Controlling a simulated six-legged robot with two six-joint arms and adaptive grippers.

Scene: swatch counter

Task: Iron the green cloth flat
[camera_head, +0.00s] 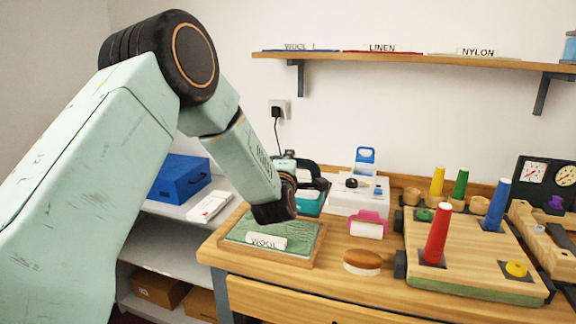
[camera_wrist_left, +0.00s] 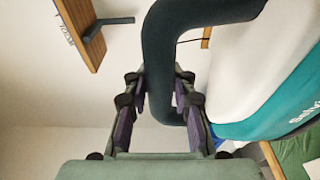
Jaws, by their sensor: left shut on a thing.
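The green cloth (camera_head: 270,232) lies in a shallow wooden frame (camera_head: 314,254) at the counter's left end, with a white WOOL label (camera_head: 266,241) at its front. A corner of green also shows in the left wrist view (camera_wrist_left: 296,152). My left gripper (camera_head: 318,184) is at the back right of the cloth, shut on the dark handle (camera_wrist_left: 165,40) of a teal and white iron (camera_wrist_left: 285,98). In the head view the iron (camera_head: 312,204) is mostly hidden behind my gripper; I cannot tell whether it touches the cloth. My right gripper is out of view.
Right of the frame are a pink-and-white roller (camera_head: 367,226), a wood-backed brush (camera_head: 362,261) and a white box (camera_head: 358,197). A pegged wooden board (camera_head: 465,255) fills the right. A blue box (camera_head: 181,178) sits on the grey shelf at left. A labelled wall shelf (camera_head: 400,58) hangs above.

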